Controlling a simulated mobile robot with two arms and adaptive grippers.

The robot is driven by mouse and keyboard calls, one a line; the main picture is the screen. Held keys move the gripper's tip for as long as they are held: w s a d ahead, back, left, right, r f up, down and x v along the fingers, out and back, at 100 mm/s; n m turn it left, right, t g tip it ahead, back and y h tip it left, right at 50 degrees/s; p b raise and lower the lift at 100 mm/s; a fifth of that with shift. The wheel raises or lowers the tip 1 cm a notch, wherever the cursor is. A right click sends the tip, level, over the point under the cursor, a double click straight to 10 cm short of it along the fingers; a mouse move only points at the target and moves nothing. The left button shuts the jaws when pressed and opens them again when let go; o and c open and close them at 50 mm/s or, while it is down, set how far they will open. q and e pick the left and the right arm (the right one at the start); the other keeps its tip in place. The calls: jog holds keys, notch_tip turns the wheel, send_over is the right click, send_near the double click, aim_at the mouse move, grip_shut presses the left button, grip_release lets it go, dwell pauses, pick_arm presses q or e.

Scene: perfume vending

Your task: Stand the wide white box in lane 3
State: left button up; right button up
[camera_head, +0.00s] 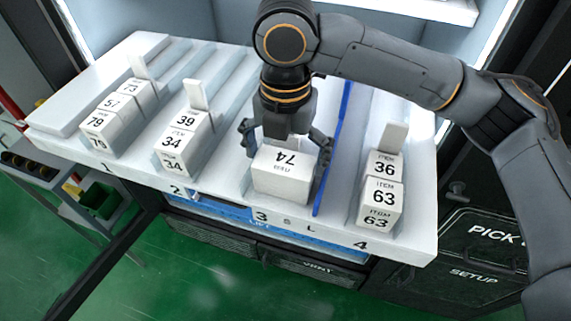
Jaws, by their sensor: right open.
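The wide white box (280,180), marked 74 with the print upside down, is at the front of lane 3, above the 3 label on the shelf edge. My right gripper (287,148) is open and reaches down from above. Its fingers are at the left and right of the box's back part; I cannot tell whether they touch it. The gripper hides the lane behind the box. My left gripper is not in view.
The white shelf (220,195) has numbered lanes. White boxes stand in lane 1 (100,130), lane 2 (174,160) and lane 4 (376,215). A thin blue divider (321,196) runs close along the right of the wide box.

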aim_at(285, 161)
notch_tip(285, 161, up, 10)
jog(key=b, duration=0.1)
jog(key=shift+f, duration=0.1)
dwell(0.5)
